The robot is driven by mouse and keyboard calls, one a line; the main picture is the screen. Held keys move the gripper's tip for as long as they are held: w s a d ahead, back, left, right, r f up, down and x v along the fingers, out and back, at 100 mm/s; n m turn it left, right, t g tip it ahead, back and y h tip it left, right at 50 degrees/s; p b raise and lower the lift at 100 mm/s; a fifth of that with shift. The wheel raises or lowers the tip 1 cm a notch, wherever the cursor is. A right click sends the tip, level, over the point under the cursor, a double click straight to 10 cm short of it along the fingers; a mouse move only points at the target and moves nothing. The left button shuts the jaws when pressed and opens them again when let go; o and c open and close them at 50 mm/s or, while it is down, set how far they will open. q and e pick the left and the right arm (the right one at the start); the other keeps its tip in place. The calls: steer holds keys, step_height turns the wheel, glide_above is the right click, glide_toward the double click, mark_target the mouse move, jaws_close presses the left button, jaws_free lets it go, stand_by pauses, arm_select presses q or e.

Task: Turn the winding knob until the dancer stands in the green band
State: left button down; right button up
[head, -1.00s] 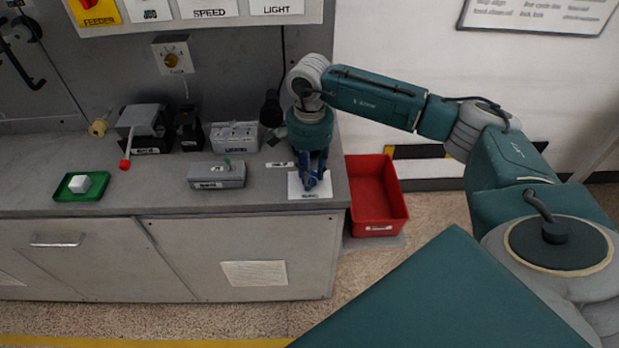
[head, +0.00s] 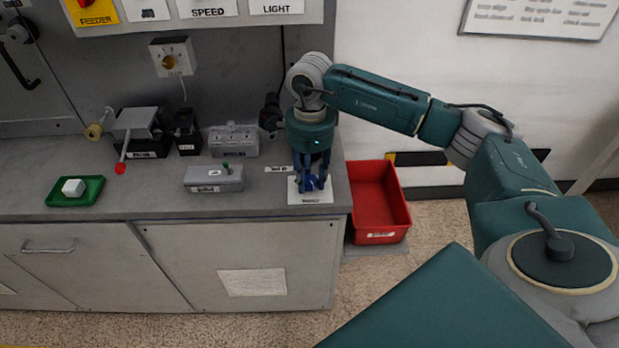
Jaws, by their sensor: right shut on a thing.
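My right gripper (head: 312,187) points straight down over a small white plate (head: 310,197) at the right end of the grey bench. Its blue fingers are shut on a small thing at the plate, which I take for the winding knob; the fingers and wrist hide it. I cannot make out the dancer or a green band in this view. My left gripper is not in view.
A red bin (head: 378,200) stands right of the bench. Left of the gripper are a grey box (head: 214,178), another grey box (head: 233,141), a red-tipped lever (head: 121,168) and a green tray (head: 90,190) with a white block (head: 73,187).

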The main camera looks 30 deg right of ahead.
mark_target(312, 179)
steer(key=shift+w+d+r, duration=0.15)
steer(key=shift+d+r, duration=0.05)
steer(key=shift+d, duration=0.05)
steer(key=o, duration=1.1)
steer(key=shift+o, duration=0.3)
steer(key=shift+f, duration=0.1)
steer(key=shift+a+r, duration=0.1)
steer(key=shift+r, duration=0.2)
step_height(312, 179, up, 11)
steer(key=shift+s+r, duration=0.2)
